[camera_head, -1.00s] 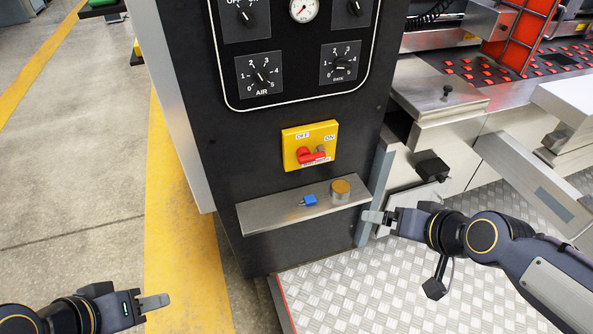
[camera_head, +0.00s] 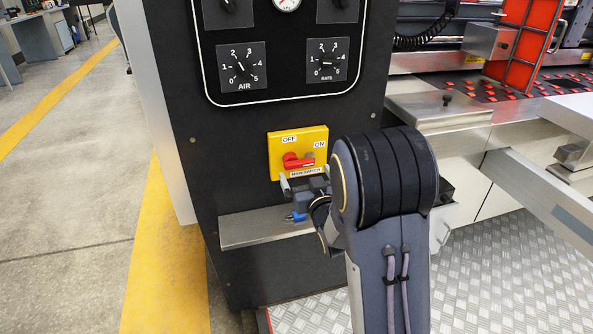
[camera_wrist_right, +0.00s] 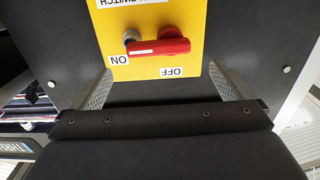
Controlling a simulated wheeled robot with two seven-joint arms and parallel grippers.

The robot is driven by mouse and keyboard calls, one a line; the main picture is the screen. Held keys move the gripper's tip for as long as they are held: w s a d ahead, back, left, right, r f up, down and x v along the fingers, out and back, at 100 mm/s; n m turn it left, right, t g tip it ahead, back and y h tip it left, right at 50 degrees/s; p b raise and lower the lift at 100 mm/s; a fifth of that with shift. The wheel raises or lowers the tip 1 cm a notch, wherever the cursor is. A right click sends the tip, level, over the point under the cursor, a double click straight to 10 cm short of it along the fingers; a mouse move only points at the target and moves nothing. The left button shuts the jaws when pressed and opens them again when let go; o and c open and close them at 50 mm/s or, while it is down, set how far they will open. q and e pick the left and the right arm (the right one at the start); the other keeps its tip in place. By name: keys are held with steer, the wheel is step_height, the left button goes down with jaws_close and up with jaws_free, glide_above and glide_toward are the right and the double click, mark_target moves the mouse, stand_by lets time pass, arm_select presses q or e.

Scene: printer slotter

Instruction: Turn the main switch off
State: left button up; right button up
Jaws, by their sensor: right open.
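The main switch is a yellow plate (camera_head: 318,135) with a red handle (camera_head: 297,161) on the black panel. OFF is labelled at its upper left and ON at its right. The handle lies roughly level, its narrow end on the ON side. In the right wrist view the yellow plate (camera_wrist_right: 105,20) and red handle (camera_wrist_right: 165,46) appear upside down, with the handle ahead of the fingers. My right gripper (camera_head: 304,178) is open just below the plate. In the right wrist view its fingers (camera_wrist_right: 160,82) are wide apart with nothing between them. My left gripper is out of view.
A metal shelf (camera_head: 250,228) sticks out below the switch, close under my right gripper. A small blue object (camera_head: 297,217) lies on it. My right arm hides the shelf's right end. Dials (camera_head: 243,68) sit above the switch. Machine parts stand at the right.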

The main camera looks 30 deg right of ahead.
mark_target(300, 163)
steer(key=shift+x, duration=2.35)
steer(key=shift+d, duration=0.1)
steer(key=shift+c, duration=0.3)
steer(key=c, duration=0.9)
steer(key=shift+c, duration=0.2)
